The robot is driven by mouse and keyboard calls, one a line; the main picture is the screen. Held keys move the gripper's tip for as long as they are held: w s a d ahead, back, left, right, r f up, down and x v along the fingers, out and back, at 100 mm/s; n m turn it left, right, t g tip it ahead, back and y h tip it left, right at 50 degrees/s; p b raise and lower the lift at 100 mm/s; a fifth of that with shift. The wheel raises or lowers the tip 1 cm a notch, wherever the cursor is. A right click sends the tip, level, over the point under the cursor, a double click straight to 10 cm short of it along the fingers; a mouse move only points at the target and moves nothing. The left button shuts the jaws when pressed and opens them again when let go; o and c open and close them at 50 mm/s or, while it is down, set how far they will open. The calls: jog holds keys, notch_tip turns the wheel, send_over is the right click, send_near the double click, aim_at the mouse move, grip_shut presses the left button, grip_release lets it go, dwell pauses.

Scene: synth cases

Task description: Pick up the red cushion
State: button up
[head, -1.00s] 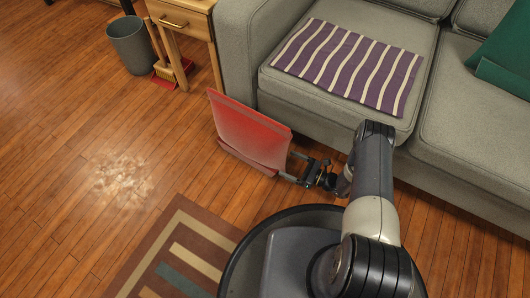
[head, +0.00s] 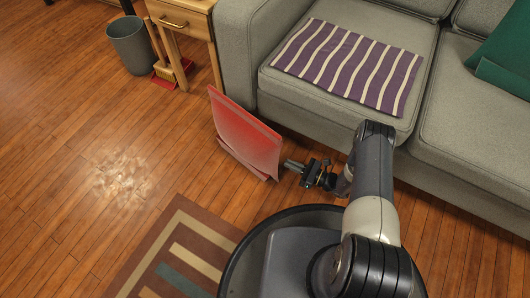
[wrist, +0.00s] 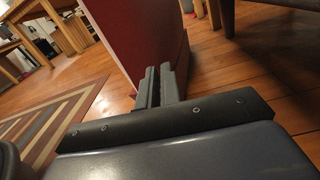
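The red cushion (head: 246,137) stands on edge on the wooden floor, tilted, in front of the grey sofa's left end. A fold shows along its bottom. My gripper (head: 286,163) is at the cushion's right edge, low above the floor, with its fingers close together. In the wrist view the two fingers (wrist: 160,86) lie side by side with only a narrow dark gap. The red cushion (wrist: 140,35) rises just beyond their tips. I see no cushion material between the fingers. Whether the tips touch the cushion is hard to tell.
The grey sofa (head: 300,100) with a striped purple cloth (head: 347,65) is close behind. A wooden side table (head: 185,25), a grey bin (head: 131,45) and a brush with dustpan (head: 164,72) stand at upper left. A striped rug (head: 180,255) lies in front. Floor to the left is clear.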

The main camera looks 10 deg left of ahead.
grip_shut()
notch_tip(320, 180, up, 10)
jog(key=p, duration=0.4)
jog(key=shift+p, duration=0.4)
grip_release()
jog(key=o, duration=1.7)
jog(key=shift+o, duration=0.2)
